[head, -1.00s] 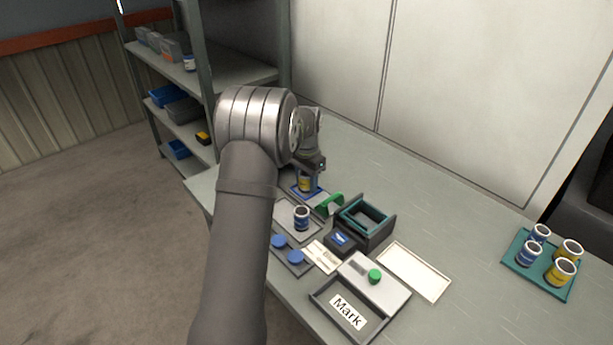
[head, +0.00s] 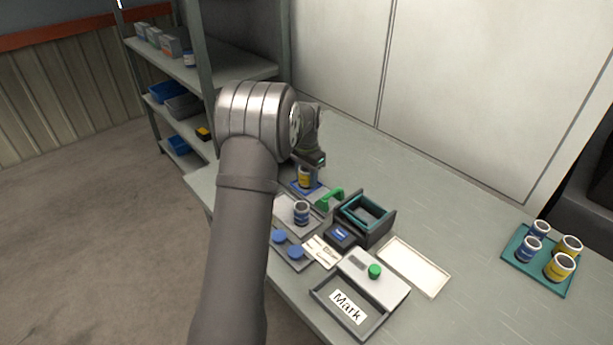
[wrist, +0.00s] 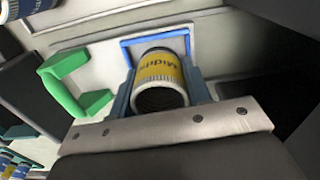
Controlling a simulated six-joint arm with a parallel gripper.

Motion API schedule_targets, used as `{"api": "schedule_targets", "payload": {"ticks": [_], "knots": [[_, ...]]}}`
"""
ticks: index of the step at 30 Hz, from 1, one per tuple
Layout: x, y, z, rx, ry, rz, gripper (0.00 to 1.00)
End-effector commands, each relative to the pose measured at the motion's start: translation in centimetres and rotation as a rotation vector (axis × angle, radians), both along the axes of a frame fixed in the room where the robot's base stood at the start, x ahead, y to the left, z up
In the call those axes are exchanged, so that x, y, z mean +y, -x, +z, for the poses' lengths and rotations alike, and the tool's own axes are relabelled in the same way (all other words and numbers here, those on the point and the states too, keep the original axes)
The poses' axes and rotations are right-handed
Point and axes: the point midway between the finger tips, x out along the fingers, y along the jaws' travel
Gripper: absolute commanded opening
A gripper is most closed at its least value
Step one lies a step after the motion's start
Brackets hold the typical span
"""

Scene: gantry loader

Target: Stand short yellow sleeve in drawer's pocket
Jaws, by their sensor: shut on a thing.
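The yellow sleeve (head: 305,178), with a dark band and lettering, is between the fingers of my gripper (wrist: 160,92), which is shut on it. In the wrist view the sleeve (wrist: 160,72) has its open end toward the camera. Its far end is over or inside a square blue outline (wrist: 124,45) on a pale panel; I cannot tell whether it touches the panel. A green handle (head: 331,198) is beside that panel, also in the wrist view (wrist: 65,85). Which part is the drawer's pocket is unclear; a dark box with a teal-rimmed opening (head: 350,213) stands to the right.
A blue-banded sleeve (head: 301,212) stands on a grey plate nearby. A teal tray (head: 510,243) at the right holds several sleeves. A tray labelled Mark (head: 372,332), a green-knobbed box (head: 390,283) and an empty white tray (head: 413,267) lie in front. The bench's back right is clear.

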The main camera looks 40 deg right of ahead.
Motion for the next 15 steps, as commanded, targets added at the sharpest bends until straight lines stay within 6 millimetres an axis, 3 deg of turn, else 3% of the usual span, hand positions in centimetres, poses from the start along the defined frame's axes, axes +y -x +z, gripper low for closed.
{"api": "schedule_targets", "payload": {"ticks": [14, 15], "knots": [[0.17, 0.18, -0.93, 0.006, -0.008, 0.000, 0.13], [0.18, 0.19, -0.96, 0.006, -0.008, 0.000, 0.48]]}}
